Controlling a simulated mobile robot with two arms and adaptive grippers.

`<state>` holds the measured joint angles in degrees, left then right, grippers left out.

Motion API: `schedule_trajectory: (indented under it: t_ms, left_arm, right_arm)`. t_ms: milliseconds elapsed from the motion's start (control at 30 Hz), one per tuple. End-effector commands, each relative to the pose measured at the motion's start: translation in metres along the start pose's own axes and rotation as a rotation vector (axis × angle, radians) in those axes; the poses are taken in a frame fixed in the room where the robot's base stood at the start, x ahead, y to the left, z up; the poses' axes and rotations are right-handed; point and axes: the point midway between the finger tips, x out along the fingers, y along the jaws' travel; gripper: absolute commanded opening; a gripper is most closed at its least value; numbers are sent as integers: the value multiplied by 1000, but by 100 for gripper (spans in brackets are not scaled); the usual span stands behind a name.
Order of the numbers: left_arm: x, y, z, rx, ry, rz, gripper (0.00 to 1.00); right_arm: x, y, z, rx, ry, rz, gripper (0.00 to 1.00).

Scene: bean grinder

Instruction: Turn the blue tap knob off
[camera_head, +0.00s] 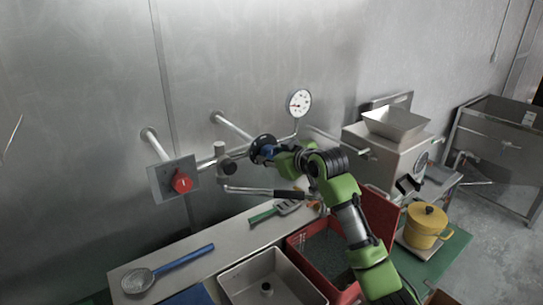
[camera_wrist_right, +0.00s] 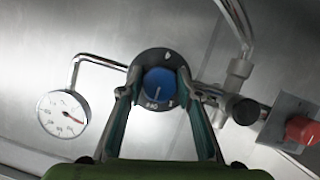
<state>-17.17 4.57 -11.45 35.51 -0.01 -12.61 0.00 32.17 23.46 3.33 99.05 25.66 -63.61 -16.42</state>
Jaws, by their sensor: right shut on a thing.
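The blue tap knob (camera_wrist_right: 159,86) sits on a round black dial plate (camera_wrist_right: 152,58) with white markings, in the middle of the right wrist view. My right gripper (camera_wrist_right: 160,88) is shut on the knob, one finger on each side. In the head view the black plate (camera_head: 262,148) is on the wall pipework and my right gripper (camera_head: 272,152) reaches it from the right. A bit of blue knob shows there, mostly hidden by the gripper. My left gripper is not in view.
A red knob (camera_head: 181,182) on a grey plate and a pressure gauge (camera_head: 299,103) flank the tap. Below are a metal counter (camera_head: 226,240), a blue-handled strainer (camera_head: 138,281), a sink (camera_head: 252,275) and a red crate (camera_head: 303,238). A yellow pot (camera_head: 425,225) stands right.

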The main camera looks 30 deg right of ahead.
Motion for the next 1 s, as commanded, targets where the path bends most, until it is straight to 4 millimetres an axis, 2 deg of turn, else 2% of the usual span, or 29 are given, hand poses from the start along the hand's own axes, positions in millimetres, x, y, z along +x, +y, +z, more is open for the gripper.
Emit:
schedule_trajectory:
  t_ms: [100, 133, 200, 533, 667, 767, 1000]
  left_arm:
    - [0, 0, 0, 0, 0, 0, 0]
    - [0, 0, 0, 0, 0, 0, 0]
    - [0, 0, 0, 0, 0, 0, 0]
    - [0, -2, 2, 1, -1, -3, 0]
    - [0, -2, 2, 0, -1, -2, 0]
    - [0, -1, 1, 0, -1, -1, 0]
    - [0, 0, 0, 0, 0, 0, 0]
  right_arm:
    - [0, -1, 1, 3, -1, -1, 11]
    - [0, -1, 1, 3, -1, -1, 34]
    - [0, -1, 1, 2, -1, -1, 49]
    - [0, 0, 0, 0, 0, 0, 49]
    - [-8, 0, 0, 0, 2, 0, 49]
    - [-21, 0, 0, -2, 1, 1, 49]
    - [-68, 0, 1, -3, 0, 2, 49]
